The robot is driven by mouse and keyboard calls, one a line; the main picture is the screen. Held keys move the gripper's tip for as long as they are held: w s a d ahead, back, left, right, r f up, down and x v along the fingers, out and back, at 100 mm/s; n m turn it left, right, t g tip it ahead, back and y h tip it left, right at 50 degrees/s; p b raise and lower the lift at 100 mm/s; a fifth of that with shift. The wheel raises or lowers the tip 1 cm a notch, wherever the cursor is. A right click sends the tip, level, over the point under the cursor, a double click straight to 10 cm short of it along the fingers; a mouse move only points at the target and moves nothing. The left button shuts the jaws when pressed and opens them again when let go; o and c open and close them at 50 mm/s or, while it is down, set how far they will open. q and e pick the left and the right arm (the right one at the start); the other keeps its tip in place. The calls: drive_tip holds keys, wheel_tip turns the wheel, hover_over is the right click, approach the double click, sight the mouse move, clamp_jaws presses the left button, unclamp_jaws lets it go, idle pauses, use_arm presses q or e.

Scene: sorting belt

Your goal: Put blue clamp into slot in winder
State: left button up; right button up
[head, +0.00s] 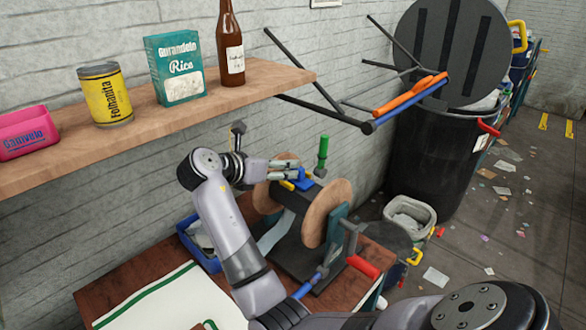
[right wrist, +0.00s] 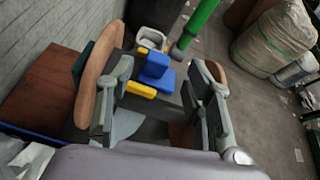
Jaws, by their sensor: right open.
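The winder (head: 328,212) stands on the bench, with two round wooden discs and a dark core between them. The blue clamp (head: 304,183), blue with yellow parts, is at the top of the winder between the discs. It also shows in the right wrist view (right wrist: 156,72). I cannot tell whether it sits in the slot. My right gripper (head: 296,169) is open at the clamp; in the right wrist view its fingers stand on either side of the clamp, apart from it. My left gripper is not in view.
A green handle (head: 323,150) rises behind the clamp, and a red-handled crank (head: 362,266) sticks out at the front. A blue bin (head: 196,246) is left of the winder. A wooden shelf (head: 150,122) with goods overhangs at upper left. A black barrel (head: 436,150) stands behind right.

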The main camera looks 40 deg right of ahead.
drive_tip(key=shift+v, duration=2.2)
